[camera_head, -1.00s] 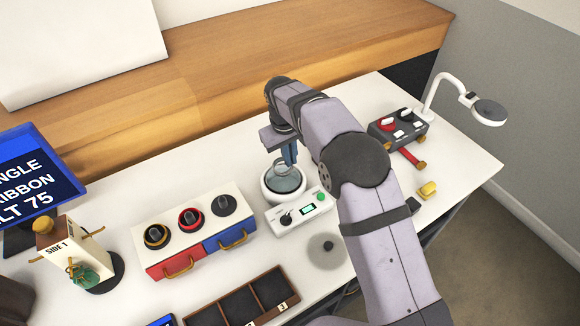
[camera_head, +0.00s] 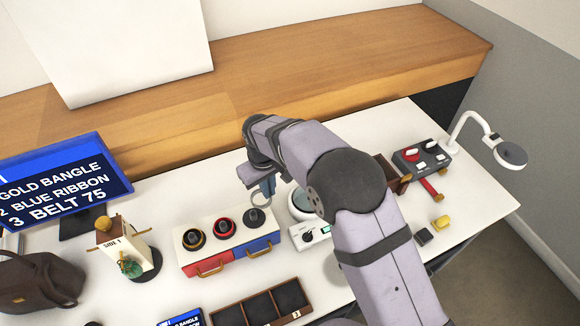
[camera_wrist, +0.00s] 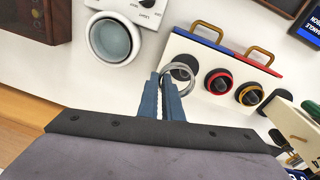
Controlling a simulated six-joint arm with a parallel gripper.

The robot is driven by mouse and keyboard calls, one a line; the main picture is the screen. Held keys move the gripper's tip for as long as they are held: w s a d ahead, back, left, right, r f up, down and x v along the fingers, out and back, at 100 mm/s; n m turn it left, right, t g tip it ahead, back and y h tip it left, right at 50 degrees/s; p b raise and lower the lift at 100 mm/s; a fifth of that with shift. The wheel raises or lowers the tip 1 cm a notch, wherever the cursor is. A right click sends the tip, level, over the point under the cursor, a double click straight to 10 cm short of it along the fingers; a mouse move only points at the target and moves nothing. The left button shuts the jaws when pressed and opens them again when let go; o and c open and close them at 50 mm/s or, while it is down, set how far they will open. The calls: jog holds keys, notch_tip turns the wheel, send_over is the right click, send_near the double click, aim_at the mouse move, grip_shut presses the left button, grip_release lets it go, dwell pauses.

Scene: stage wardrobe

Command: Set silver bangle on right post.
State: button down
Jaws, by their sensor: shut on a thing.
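The silver bangle (camera_wrist: 165,80) is held at the tips of my gripper (camera_wrist: 171,82) in the wrist view. My gripper also shows in the head view (camera_head: 268,188), above the right end of the white post box (camera_head: 188,254). The right post (camera_head: 254,217) has a dark round base and carries no other ring. In the wrist view the bangle overlaps that base; I cannot tell whether it is around the post or only above it. The middle post (camera_head: 223,228) has a red ring, and the left post (camera_head: 193,239) a gold one.
A white device with a round dish (camera_head: 300,203) stands just right of the box. A small stand marked SIDE 1 (camera_head: 115,243) is to the left. A compartment tray (camera_head: 236,312) lies in front. A grey control box (camera_head: 420,157) and a lamp (camera_head: 510,154) are at the right.

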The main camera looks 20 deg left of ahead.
jog(key=a+f+m, duration=0.1)
jog(key=s+a+f+m, duration=0.1)
jog(key=m, duration=0.1)
jog(key=shift+s+a+f, duration=0.1)
jog(key=shift+s+f, duration=0.2)
jog(key=shift+f, duration=0.05)
jog(key=shift+f, duration=0.1)
jog(key=shift+f+b, duration=2.05)
jog(key=shift+f, duration=0.7)
dwell(2.1)
jog(key=shift+r+p, duration=0.55)
jog(key=shift+r, duration=0.3)
jog(key=shift+f+b, duration=0.4)
jog(key=shift+f, duration=0.25)
dwell(0.9)
